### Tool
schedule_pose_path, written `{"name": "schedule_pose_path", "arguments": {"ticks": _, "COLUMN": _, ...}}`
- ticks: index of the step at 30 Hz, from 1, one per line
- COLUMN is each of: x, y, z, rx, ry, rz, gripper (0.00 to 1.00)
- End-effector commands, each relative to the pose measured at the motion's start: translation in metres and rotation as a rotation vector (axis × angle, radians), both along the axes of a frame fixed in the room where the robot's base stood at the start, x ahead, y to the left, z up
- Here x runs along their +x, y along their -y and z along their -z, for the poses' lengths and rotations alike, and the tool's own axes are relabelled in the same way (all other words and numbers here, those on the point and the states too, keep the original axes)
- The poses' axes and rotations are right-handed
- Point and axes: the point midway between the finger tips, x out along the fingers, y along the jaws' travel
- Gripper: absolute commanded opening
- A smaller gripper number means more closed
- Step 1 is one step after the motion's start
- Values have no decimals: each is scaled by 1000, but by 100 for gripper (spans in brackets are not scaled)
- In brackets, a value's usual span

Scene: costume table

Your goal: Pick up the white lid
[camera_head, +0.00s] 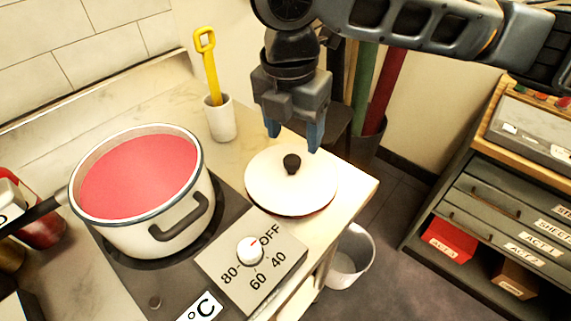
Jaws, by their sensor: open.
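The white lid (268,190) lies on the counter to the right of the pot. My gripper (294,138) points down above the far side of the lid. Its two blue fingertips are apart, with nothing between them, and the knob appears just below them in the picture. I cannot tell the exact height of the fingertips above the lid.
A white pot (160,232) with red contents stands on a hot plate with a dial (250,251). A white cup (220,119) holds a yellow-handled tool (207,65) behind the lid. The counter's right edge is near the lid. A white bucket (350,258) stands below.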

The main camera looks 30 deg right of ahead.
Motion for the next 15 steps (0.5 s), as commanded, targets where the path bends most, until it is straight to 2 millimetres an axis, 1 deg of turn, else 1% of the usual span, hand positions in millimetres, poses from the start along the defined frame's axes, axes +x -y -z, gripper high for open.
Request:
{"name": "schedule_pose_path", "arguments": {"ticks": 1, "x": 0, "y": 1, "z": 6, "rx": 0, "ry": -1, "rz": 1, "gripper": 64}}
{"name": "schedule_pose_path", "arguments": {"ticks": 7, "x": 3, "y": 1, "z": 25, "rx": 0, "ry": -1, "rz": 1, "gripper": 64}}
{"name": "schedule_pose_path", "arguments": {"ticks": 12, "x": 6, "y": 1, "z": 50, "rx": 2, "ry": -1, "rz": 2, "gripper": 64}}
{"name": "schedule_pose_path", "arguments": {"ticks": 15, "x": 7, "y": 2, "z": 61, "rx": 3, "ry": 1, "rz": 2, "gripper": 64}}
